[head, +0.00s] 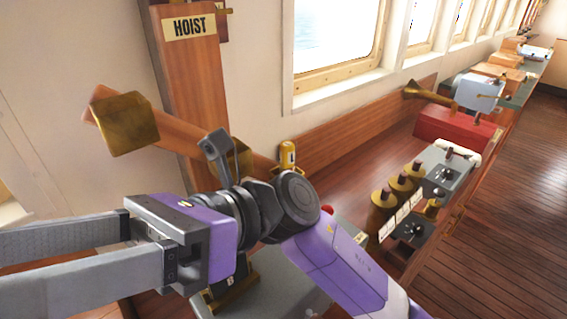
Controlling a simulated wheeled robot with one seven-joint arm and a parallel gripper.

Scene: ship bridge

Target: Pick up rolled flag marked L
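No rolled flag marked L can be made out for sure. A small upright yellow cylinder (288,155) with a pale label stands behind my arm, by the wooden back board; its mark is too small to read. My gripper (60,268) is at the lower left, far left of the cylinder, and points left. Its two grey fingers are apart with nothing seen between them. The fingertips run out of the picture at the left edge.
A wooden post marked HOIST (190,80) has a slanted wooden bar with brass fittings (125,123) close above my gripper. Brass-coloured cylinders (400,182) with white cards, a grey control box (440,175) and a red box (450,123) line the console. Open floor (520,190) lies right.

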